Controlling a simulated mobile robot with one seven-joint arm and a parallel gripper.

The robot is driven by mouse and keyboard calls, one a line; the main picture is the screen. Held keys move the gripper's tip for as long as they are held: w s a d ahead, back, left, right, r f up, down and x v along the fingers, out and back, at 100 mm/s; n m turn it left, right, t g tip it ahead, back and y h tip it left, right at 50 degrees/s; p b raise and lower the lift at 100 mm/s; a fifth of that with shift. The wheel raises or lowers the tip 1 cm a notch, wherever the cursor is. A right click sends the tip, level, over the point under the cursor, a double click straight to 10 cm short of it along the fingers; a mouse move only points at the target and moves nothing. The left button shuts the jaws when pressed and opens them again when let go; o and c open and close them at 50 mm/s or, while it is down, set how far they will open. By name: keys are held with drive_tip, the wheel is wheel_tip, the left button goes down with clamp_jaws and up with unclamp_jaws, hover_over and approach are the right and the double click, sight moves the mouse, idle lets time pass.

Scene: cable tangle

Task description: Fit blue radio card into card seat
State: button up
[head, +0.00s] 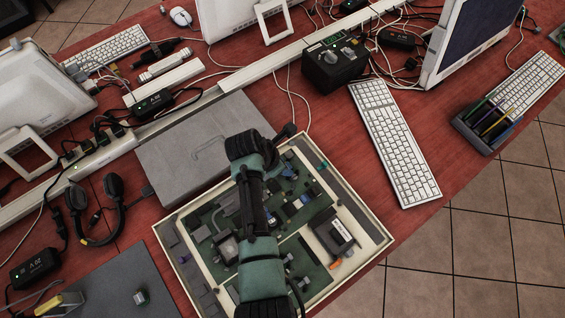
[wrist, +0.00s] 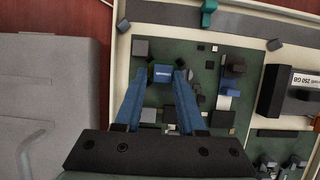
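The blue radio card (wrist: 163,73), a small blue block with a pale label, shows in the wrist view between the tips of my gripper (wrist: 162,76). The two blue fingers stand on either side of it. I cannot tell whether they press on it or only flank it, or whether it is lifted. In the head view my arm hides the gripper. The green board lies in a cream-rimmed tray (head: 369,217), also in the wrist view (wrist: 119,60). I cannot make out which spot is the card seat.
A drive marked 250 GB (wrist: 296,88) lies on the right in the wrist view. Another blue part with a white piece (wrist: 232,88) stands right of the fingers. A grey flat case (head: 185,150) borders the tray. A keyboard (head: 394,140) and headset (head: 95,207) lie nearby.

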drive_tip(key=shift+s+d+f, duration=0.1)
drive_tip(key=shift+s+d, duration=0.25)
drive_tip(key=shift+s, duration=0.05)
drive_tip(key=shift+a+r, duration=0.1)
drive_tip(key=shift+r, duration=0.25)
drive_tip(key=p+v, duration=0.1)
drive_tip(key=v, duration=1.1)
drive_tip(key=shift+w+a+r, duration=0.2)
drive_tip(key=shift+w+a, duration=0.15)
drive_tip(key=shift+a, duration=0.1)
drive_tip(key=shift+r+p, duration=0.1)
drive_tip(key=shift+p, duration=0.2)
wheel_tip(320, 180, up, 6)
drive_tip(key=p, duration=0.7)
